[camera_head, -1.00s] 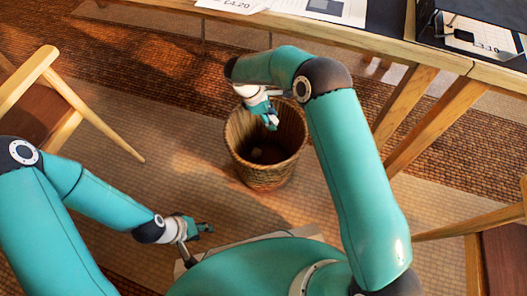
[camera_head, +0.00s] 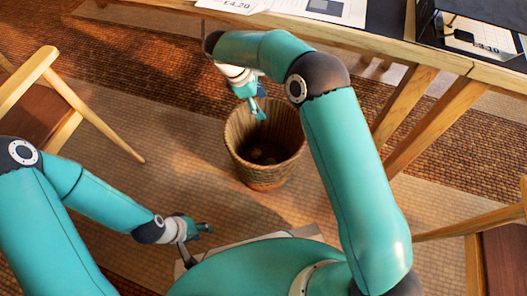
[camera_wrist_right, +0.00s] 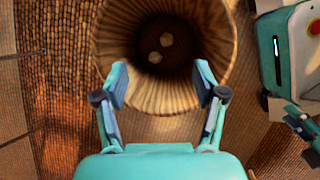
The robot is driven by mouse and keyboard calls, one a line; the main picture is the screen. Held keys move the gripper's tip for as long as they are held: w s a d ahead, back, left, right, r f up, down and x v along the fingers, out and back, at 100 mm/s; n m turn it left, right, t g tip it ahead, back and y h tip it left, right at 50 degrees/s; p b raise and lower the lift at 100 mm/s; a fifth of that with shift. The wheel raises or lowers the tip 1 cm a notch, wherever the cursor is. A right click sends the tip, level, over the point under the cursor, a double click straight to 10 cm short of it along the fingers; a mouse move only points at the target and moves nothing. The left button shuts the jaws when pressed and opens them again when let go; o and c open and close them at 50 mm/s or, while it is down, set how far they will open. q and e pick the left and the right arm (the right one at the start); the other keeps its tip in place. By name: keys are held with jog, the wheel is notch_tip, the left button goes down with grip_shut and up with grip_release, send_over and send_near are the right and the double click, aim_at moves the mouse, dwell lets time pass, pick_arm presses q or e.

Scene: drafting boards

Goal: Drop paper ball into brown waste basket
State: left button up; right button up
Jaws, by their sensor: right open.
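The brown woven waste basket (camera_head: 264,178) stands upright on the floor in the middle of the head view. It fills the upper middle of the right wrist view (camera_wrist_right: 216,42). My right gripper (camera_head: 259,110) is over the basket's far left rim. Its fingers are apart with nothing between them in the wrist view (camera_wrist_right: 162,82). My left gripper (camera_head: 206,228) is low at the left, away from the basket; its fingers are too small to judge.
A wooden table (camera_head: 400,48) with papers and a dark box (camera_head: 475,30) runs along the top right. A wooden chair (camera_head: 95,115) stands at the left and another (camera_head: 480,225) at the right. The floor left of the basket is clear.

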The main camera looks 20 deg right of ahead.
jog(key=v, duration=0.3)
jog(key=shift+a+r, duration=0.15)
jog(key=shift+r, duration=0.1)
jog(key=shift+s, duration=0.1)
